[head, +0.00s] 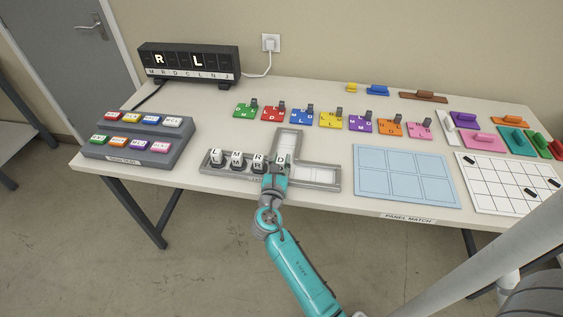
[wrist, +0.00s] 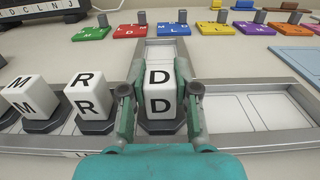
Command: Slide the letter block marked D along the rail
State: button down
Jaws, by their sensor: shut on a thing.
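The white letter block marked D (wrist: 159,88) sits upright on a dark base in the grey rail (wrist: 236,145), at the junction where a side branch (wrist: 166,52) leads away toward the back. My gripper (wrist: 160,97) is shut on it, one finger on its left side and one on its right. In the head view my gripper (head: 275,177) reaches the rail from the front, and the D block (head: 281,160) shows just beyond it. To its left on the rail stand the R block (head: 258,161), the M block (head: 237,159) and another block (head: 216,157).
The rail's right section (head: 319,175) is empty, and so is the back branch (head: 290,140). Coloured letter tiles (head: 302,115) with grey handles stand behind the rail. A grey stepped rack (head: 140,135) is at the left, a blue panel (head: 407,172) at the right. A lit display (head: 188,62) shows R and L.

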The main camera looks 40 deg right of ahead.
jog(key=c, duration=0.8)
grip_release()
jog(key=v, duration=1.2)
